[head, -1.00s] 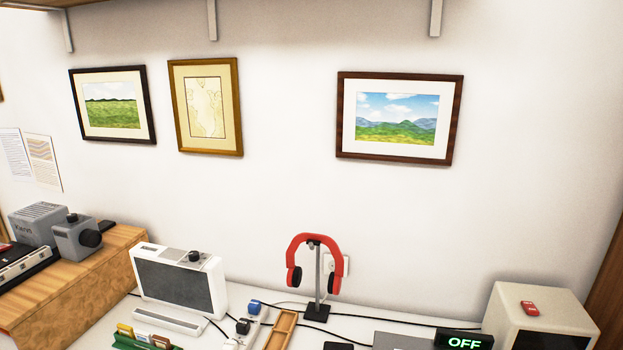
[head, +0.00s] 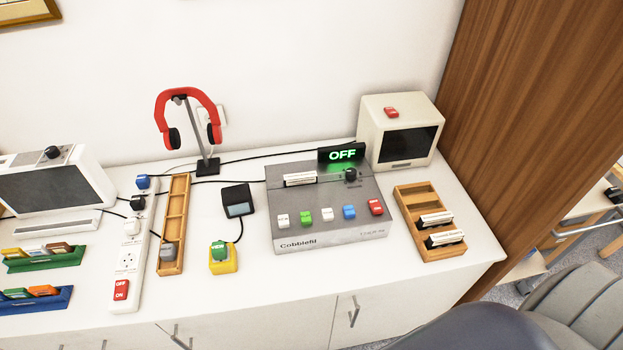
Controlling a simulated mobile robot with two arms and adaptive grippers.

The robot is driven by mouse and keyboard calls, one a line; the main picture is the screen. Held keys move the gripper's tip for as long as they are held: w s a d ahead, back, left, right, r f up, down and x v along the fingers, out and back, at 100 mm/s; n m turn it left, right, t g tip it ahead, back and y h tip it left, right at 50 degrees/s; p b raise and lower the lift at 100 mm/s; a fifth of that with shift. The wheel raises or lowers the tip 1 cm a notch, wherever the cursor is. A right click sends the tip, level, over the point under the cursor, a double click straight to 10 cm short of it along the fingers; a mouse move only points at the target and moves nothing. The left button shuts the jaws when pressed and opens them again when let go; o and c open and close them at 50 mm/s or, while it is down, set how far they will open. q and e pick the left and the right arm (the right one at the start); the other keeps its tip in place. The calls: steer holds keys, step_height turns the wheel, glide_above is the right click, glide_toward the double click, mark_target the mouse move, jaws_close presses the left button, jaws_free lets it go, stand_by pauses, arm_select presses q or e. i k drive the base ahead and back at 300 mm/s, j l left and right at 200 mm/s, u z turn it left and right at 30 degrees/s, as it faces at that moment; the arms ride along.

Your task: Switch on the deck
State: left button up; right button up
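The deck (head: 318,238) is a grey box marked "Cobblefil" on the white counter, right of centre in the head view. Its raised display (head: 342,154) reads "OFF" in green. A row of coloured keys runs along its front, with a red key (head: 376,207) at the right end. A dark knob (head: 350,174) and a white labelled cartridge (head: 300,179) are on its top. A power strip (head: 131,256) with a red on/off switch (head: 121,290) lies to the left, with plugs at its far end. Neither gripper is in view.
A wooden tray (head: 404,213) with labelled cartridges and a small monitor (head: 397,134) stand right of the deck. Red headphones (head: 190,97) on a stand, a yellow block with a green button (head: 219,253), and a long wooden tray (head: 181,196) are left. A wooden panel (head: 520,100) bounds the right.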

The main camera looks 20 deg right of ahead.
mark_target(375, 205)
steer(key=z, duration=1.3)
